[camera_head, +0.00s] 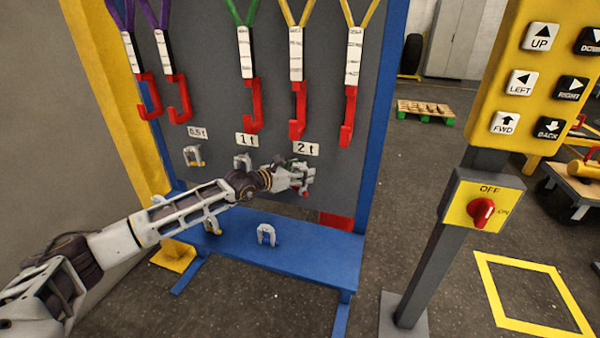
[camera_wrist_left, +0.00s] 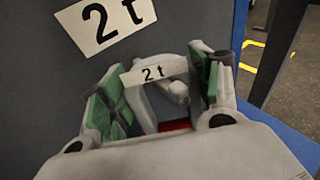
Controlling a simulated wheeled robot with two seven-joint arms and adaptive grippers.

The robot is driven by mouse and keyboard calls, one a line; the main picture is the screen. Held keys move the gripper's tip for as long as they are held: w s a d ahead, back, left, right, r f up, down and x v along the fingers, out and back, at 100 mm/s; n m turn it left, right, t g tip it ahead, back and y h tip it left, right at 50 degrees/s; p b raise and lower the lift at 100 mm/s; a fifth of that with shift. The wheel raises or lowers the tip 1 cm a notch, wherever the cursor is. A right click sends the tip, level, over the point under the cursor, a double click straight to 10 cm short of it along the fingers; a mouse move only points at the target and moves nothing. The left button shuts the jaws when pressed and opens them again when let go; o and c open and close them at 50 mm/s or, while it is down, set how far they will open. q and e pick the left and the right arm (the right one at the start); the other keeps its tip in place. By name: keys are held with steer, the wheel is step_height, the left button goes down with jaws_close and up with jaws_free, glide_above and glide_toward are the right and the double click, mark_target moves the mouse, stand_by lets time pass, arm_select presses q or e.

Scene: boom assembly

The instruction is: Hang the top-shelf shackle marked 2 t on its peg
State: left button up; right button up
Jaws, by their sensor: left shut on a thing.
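The shackle marked 2 t (camera_wrist_left: 155,74) is between the green-padded fingers of my left gripper (camera_wrist_left: 158,98), which is shut on it. It is right in front of the grey board, just below the 2 t sign (camera_wrist_left: 105,18). In the head view my left gripper (camera_head: 298,178) is under the 2 t sign (camera_head: 306,149) and mostly covers the shackle. A small red part shows at the gripper's tip. The 2 t peg is hidden, so I cannot tell whether the shackle touches it. My right gripper is not in view.
Shackles hang under the 0.5 t sign (camera_head: 197,132) and the 1 t sign (camera_head: 246,140). Another shackle (camera_head: 267,235) stands on the blue shelf (camera_head: 310,255), and one sits behind my forearm. Slings with red hooks (camera_head: 298,110) hang above. A control post (camera_head: 440,230) stands at right.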

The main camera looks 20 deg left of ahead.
arm_select(q)
steer(key=shift+r, duration=0.1)
steer(key=o, duration=1.6)
steer(key=shift+c, duration=0.2)
steer(key=shift+f, duration=0.2)
steer(key=v, duration=1.2)
steer(key=shift+r, duration=0.1)
